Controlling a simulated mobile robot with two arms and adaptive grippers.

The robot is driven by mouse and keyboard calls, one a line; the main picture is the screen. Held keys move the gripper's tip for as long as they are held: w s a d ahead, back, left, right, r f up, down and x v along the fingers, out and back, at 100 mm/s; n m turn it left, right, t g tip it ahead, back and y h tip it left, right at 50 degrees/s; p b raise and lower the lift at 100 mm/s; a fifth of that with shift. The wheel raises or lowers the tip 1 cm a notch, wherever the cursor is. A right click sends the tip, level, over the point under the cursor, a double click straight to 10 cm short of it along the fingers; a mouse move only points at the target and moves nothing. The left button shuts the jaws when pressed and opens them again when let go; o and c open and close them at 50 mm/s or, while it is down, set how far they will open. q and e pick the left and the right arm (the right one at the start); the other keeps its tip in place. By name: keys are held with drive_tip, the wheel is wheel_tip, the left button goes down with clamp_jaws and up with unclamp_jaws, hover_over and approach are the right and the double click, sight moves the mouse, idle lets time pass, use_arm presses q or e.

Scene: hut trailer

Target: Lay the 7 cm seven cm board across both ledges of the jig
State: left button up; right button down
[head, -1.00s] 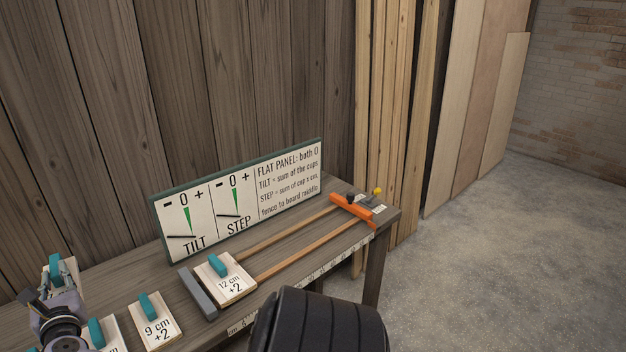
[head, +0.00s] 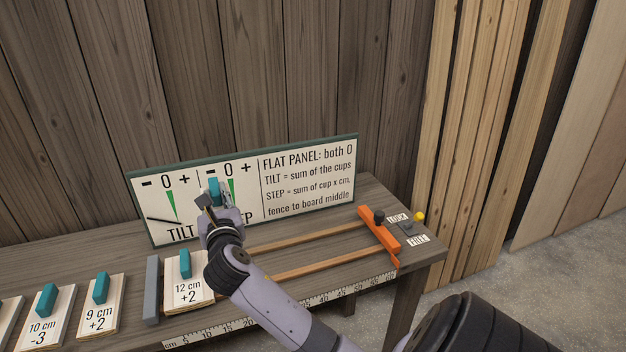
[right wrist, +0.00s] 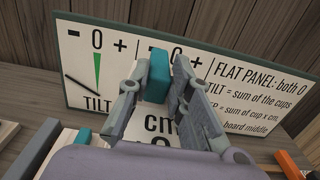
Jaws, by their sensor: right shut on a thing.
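My right gripper (head: 212,212) is shut on the teal handle (head: 214,188) of a board, held up in front of the sign. In the right wrist view the handle (right wrist: 158,76) sits between the fingers, with the board's white label (right wrist: 158,126) below. The label shows "cm"; its number is hidden. The jig has two wooden ledges (head: 325,265) between a grey fence (head: 152,290) and an orange stop (head: 380,236). A 12 cm +2 board (head: 187,294) lies across the ledges beside the fence. My left gripper is not in view.
The 9 cm +2 board (head: 101,310) and 10 cm -3 board (head: 43,325) lie left of the fence. The sign (head: 308,185) stands behind the jig. Black (head: 378,216) and yellow (head: 419,217) knobs stand at the right end. The ledges are clear between the 12 cm board and the stop.

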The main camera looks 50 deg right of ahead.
drive_tip(key=shift+s+d+f, duration=0.1)
drive_tip(key=shift+s+f, duration=0.1)
drive_tip(key=shift+f, duration=0.1)
drive_tip(key=f+b, duration=0.1)
drive_tip(key=f, duration=0.5)
drive_tip(key=f+b, duration=0.2)
drive_tip(key=f, duration=0.5)
drive_tip(key=f+b, duration=0.2)
drive_tip(key=f, duration=0.4)
drive_tip(key=shift+w+a+f, duration=0.2)
drive_tip(key=shift+a+f, duration=0.05)
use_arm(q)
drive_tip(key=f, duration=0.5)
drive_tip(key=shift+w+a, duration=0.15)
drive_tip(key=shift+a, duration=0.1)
use_arm(e)
drive_tip(key=shift+r, duration=0.1)
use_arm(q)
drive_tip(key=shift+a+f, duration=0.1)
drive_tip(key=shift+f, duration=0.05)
